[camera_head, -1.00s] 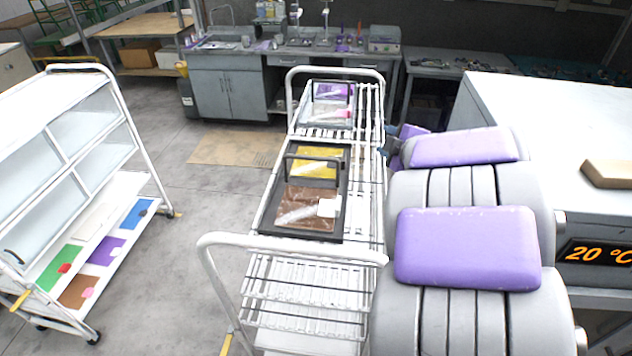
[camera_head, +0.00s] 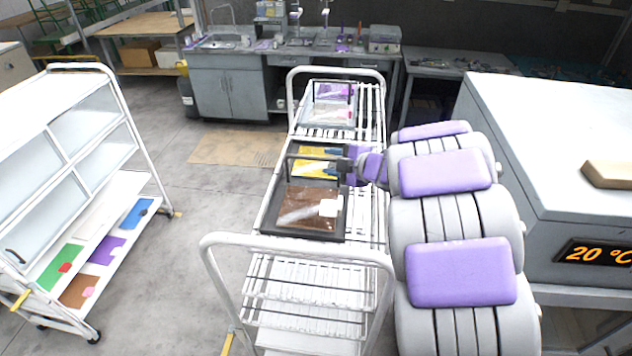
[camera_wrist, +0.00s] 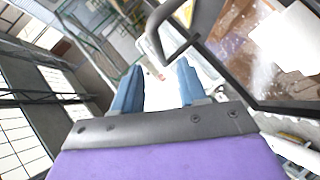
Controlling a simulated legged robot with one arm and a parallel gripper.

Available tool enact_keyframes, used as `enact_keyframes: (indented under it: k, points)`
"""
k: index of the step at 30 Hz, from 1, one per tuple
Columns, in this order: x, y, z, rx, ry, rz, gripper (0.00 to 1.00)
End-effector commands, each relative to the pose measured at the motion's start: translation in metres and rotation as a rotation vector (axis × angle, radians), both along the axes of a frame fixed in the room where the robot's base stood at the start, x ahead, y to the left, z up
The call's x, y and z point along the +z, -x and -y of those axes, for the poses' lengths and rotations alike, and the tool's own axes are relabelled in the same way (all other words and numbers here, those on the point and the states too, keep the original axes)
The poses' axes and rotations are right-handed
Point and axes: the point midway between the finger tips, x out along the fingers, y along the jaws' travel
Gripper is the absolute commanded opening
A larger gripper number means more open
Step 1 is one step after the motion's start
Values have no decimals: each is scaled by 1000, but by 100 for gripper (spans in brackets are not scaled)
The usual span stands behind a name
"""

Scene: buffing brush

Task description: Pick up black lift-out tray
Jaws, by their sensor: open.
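The black lift-out tray (camera_head: 300,234) lies on the wire rack of the white trolley, with a black hoop handle (camera_head: 288,168) standing across its middle. It holds a yellow packet (camera_head: 308,161) and a brown packet (camera_head: 305,207) with a white label. My gripper (camera_head: 335,160) reaches in from the right, close to the right end of the handle. In the wrist view my gripper (camera_wrist: 158,88) is open, its blue fingers apart with nothing between them. The handle (camera_wrist: 182,30) shows just beyond the fingertips, and the tray (camera_wrist: 245,92) fills the upper right.
A second tray (camera_head: 327,124) with a purple packet sits farther back on the trolley (camera_head: 250,237). A white shelf cart (camera_head: 148,165) stands on the left, with floor between. A grey cabinet (camera_head: 545,130) with a temperature display is on the right.

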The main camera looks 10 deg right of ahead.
Motion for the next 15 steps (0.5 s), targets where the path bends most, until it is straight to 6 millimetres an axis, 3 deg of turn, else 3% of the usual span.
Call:
enact_keyframes:
  k: [4, 15]
  points:
    - [-7, -14, -11, 1, -2, 0, 42]
    - [-15, -29, -12, 0, -6, 0, 42]
